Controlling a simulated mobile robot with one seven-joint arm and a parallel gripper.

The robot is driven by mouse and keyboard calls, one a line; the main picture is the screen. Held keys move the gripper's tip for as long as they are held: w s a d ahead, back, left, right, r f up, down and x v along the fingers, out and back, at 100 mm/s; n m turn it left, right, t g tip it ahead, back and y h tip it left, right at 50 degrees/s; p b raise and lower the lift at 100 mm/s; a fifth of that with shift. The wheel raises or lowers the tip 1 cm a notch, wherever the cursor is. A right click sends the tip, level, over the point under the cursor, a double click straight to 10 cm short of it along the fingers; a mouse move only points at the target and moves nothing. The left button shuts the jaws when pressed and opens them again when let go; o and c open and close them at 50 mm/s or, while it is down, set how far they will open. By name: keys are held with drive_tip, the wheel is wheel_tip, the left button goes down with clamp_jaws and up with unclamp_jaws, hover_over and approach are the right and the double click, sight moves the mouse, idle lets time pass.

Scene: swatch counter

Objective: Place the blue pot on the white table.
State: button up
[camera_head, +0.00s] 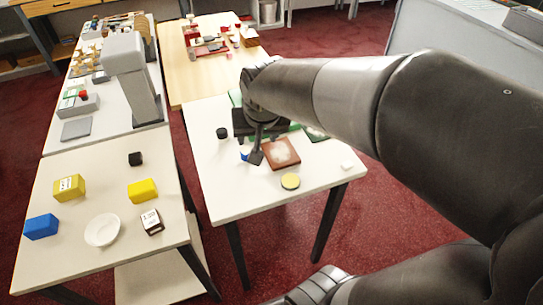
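A small blue object, likely the blue pot (244,153), shows at the fingers of my gripper (252,155). Most of it is hidden by the gripper, so I cannot tell whether it is held or stands on the surface. My gripper points down over the white table (228,199) in the middle, coming in from the right. The finger gap is not clear from here. The near left part of this table top is bare.
Another pale table (75,250) at left holds blue and yellow blocks and a white bowl.

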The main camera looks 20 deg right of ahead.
drive_tip(key=s+r+n, duration=0.2)
drive_tip(key=s+r, duration=0.2)
drive_tip(key=s, duration=0.8)
drive_tip(key=shift+s+a+t, duration=0.2)
drive_tip(key=shift+a+t, duration=0.1)
drive_tip(key=shift+t, duration=0.1)
